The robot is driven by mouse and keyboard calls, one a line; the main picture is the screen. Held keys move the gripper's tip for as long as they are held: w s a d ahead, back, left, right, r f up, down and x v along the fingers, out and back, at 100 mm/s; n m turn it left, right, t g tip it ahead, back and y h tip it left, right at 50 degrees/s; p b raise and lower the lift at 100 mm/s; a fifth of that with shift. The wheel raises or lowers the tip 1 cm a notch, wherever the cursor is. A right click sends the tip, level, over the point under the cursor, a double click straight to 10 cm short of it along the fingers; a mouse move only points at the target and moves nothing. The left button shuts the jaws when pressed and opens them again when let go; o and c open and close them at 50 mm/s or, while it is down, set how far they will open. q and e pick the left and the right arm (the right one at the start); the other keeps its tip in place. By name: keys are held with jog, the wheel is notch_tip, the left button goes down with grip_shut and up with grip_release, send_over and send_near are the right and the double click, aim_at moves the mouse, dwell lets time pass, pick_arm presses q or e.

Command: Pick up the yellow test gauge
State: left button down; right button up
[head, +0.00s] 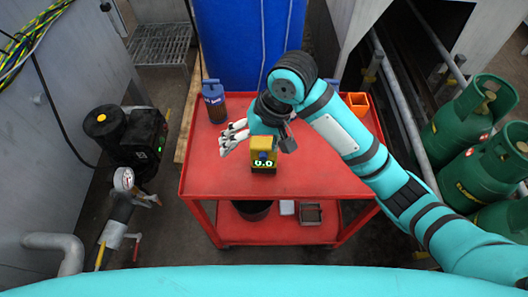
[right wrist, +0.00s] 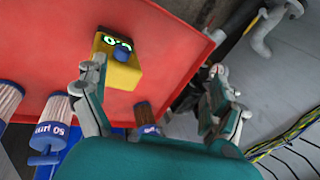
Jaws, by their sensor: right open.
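The yellow test gauge (head: 264,150) stands on the red cart top, near its middle. It has a blue knob and a black front with green displays. It also shows in the right wrist view (right wrist: 126,73), at upper left. My right gripper (head: 234,138) is open and empty, its pale fingers pointing left, just left of and behind the gauge in the head view. In the right wrist view the gripper (right wrist: 155,82) has its fingers wide apart. The left finger overlaps the gauge's edge in the picture; I cannot tell if they touch. My left gripper is out of view.
A blue drum (head: 245,45) is behind. Green gas cylinders (head: 470,115) stand right. The cart's front is clear.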

jog(key=w+d+r+m+h, duration=0.3)
jog(key=w+r+h, duration=0.15)
jog(key=r, duration=0.55)
jog(key=p, duration=0.1)
send_near(264, 142)
jog(key=shift+y, duration=0.25)
jog(key=f, duration=0.6)
jog(key=shift+w+d, duration=0.15)
jog(key=shift+d, duration=0.15)
jog(key=shift+a+f+p, duration=0.1)
jog(key=shift+f+p, duration=0.45)
jog(key=shift+f, duration=2.25)
jog(key=c, duration=1.5)
